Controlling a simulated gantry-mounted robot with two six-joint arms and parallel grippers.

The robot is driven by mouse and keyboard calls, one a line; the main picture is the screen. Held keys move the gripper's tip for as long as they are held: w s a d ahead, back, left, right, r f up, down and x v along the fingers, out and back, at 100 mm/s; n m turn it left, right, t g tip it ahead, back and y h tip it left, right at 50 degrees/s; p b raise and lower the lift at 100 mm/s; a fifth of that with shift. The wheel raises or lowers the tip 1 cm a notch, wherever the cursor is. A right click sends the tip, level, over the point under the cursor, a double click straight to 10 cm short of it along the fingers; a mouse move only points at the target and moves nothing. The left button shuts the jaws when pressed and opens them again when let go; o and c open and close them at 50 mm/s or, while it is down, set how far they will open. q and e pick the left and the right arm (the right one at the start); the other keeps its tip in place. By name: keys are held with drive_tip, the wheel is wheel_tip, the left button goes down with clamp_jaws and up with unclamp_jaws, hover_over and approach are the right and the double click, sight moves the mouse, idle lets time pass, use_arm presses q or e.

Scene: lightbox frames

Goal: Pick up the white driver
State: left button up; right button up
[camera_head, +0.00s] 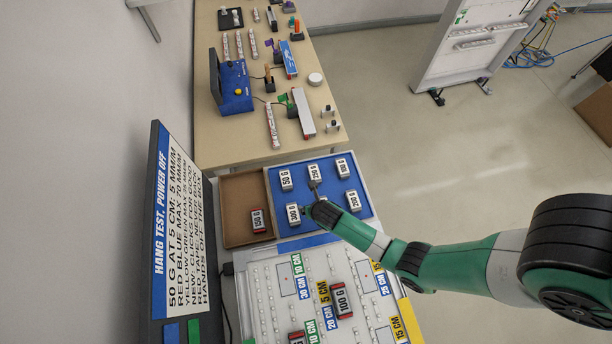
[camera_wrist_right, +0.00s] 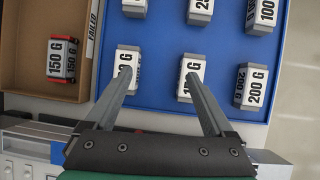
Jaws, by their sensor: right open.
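A long white-grey box with a red end (camera_head: 303,112) lies on the wooden table in the head view; it may be the white driver, but I cannot read a label. The wrist view does not show it. My right gripper (camera_head: 310,198) is over the blue tray of weights, well short of that box on the near side. In the right wrist view its fingers (camera_wrist_right: 158,76) are spread and nothing is between them. The fingertips overlap two white weights in that view; contact cannot be told. My left gripper is not in view.
The blue tray (camera_head: 270,182) holds several white weights. A brown tray (camera_head: 235,190) beside it holds a red-sided 150 G weight (camera_head: 258,221). A blue device (camera_head: 234,88) and a blue box (camera_head: 288,58) stand near the white-grey box. A sign (camera_head: 170,220) rises at left.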

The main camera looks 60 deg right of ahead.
use_arm(q)
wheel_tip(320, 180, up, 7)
drive_tip(key=p, duration=0.4)
use_arm(e)
drive_tip(key=s+r+g, duration=0.2)
drive_tip(key=s+r, duration=0.2)
drive_tip(key=s, duration=0.3)
drive_tip(key=shift+t, duration=0.3)
drive_tip(key=b+x, duration=0.6)
drive_tip(key=x, duration=0.1)
drive_tip(key=shift+w+b, duration=0.1)
drive_tip(key=shift+b, duration=0.25)
drive_tip(key=shift+f, duration=0.1)
drive_tip(key=shift+w, duration=0.1)
drive_tip(key=b+x, duration=0.5)
drive_tip(key=shift+d, duration=0.15)
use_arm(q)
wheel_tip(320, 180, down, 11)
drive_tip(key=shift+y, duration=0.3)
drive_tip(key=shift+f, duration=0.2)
use_arm(e)
drive_tip(key=shift+f, duration=0.1)
